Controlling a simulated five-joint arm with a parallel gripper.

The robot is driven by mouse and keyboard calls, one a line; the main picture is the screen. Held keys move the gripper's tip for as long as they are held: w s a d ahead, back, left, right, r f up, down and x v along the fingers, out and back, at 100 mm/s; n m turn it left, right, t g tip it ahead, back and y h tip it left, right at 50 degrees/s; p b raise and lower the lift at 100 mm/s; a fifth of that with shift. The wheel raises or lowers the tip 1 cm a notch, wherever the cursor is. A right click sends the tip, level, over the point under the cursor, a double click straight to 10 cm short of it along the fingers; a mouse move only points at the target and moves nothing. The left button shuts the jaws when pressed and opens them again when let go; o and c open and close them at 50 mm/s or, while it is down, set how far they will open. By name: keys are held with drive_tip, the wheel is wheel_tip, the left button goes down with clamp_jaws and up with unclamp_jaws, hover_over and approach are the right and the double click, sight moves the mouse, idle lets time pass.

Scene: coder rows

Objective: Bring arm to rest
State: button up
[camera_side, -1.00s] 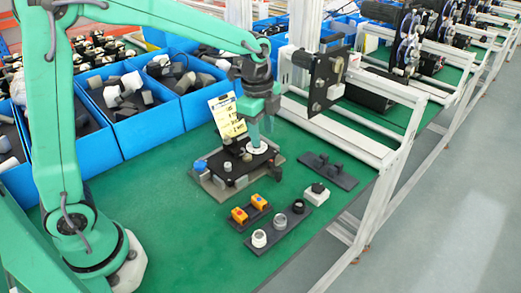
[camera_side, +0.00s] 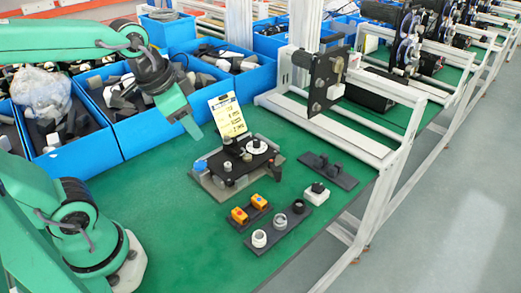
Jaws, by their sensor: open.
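My gripper (camera_side: 188,118) hangs in the air at the end of my green arm, in front of the blue bins. It points down and to the right. It is open, and I see nothing between its fingers. It is apart from the coder fixture (camera_side: 215,181), a grey plate with a black top on the green table. A white disc (camera_side: 256,147) lies on the fixture's black top. A yellow and white label card (camera_side: 228,115) stands upright behind the fixture, to the right of my gripper.
Blue bins (camera_side: 150,128) full of dark and white parts line the back. A metal frame (camera_side: 385,190) stands at the right. The green table (camera_side: 175,225) is clear at front left.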

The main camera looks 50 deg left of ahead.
drive_tip(key=shift+s+a+f+n+t, duration=0.1)
drive_tip(key=shift+s+n+t, duration=0.05)
drive_tip(key=shift+s+n, duration=0.5)
drive_tip(key=shift+s+a+f+n+t, duration=0.2)
drive_tip(key=shift+s+n, duration=0.3)
drive_tip(key=shift+s, duration=0.2)
drive_tip(key=shift+s+a+f+n+t, duration=0.1)
drive_tip(key=shift+s+n+t, duration=0.05)
drive_tip(key=shift+s+n, duration=0.5)
